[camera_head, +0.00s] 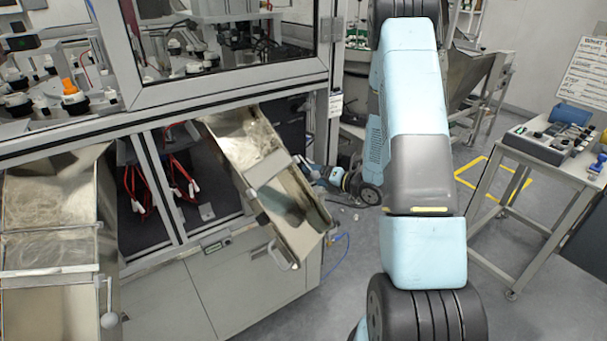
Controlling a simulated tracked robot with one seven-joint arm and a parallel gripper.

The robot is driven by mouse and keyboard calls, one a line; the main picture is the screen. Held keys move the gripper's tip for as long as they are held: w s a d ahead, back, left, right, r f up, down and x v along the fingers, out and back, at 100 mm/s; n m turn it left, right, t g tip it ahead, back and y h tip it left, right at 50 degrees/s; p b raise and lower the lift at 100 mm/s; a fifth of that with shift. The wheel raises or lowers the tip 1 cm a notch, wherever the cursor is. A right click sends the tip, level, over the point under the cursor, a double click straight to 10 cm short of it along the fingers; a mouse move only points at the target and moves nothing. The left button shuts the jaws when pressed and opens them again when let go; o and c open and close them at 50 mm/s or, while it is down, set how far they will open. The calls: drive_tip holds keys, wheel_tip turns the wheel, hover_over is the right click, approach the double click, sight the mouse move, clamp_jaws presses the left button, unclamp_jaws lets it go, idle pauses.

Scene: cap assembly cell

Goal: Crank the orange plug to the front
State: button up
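The orange plug (70,87) stands upright on a black-and-white round holder (75,103) inside the machine, at the upper left. My arm rises in front of the camera, bends at the top and comes down behind. Its wrist end (335,178) is low, just right of the tilted metal chute, far from the plug. My gripper is at that end, small and partly hidden by the chute's edge. I cannot see whether its fingers are open or shut.
The tilted chute (243,140) juts out of the machine's front. A framed window (225,75) covers part of the machine. A table (545,155) stands right. Grey floor is free between.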

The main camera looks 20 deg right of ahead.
drive_tip(key=shift+x, duration=3.1)
drive_tip(key=shift+c, duration=0.2)
drive_tip(key=c, duration=0.9)
